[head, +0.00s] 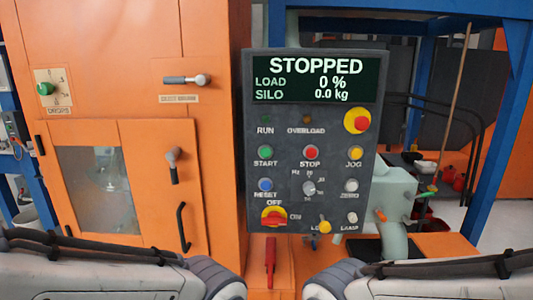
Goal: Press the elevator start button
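The green start button (265,153) sits on the left of the dark control panel (375,215), above the label START. The panel's display (316,78) reads STOPPED, LOAD 0 % and SILO 0.0 kg. The red stop button (311,153) is to the right of the start button, and the yellow jog button (355,153) is further right. The RUN lamp (265,119) above the start button looks dark. My two arms show at the bottom left and bottom right, below the panel. Neither gripper is in the picture.
A red emergency stop (362,121) on a yellow base, a blue reset button (265,185), a grey knob (309,188) and a red rotary switch (273,216) share the panel. An orange cabinet (120,90) with handles stands to the left. The space before the panel is clear.

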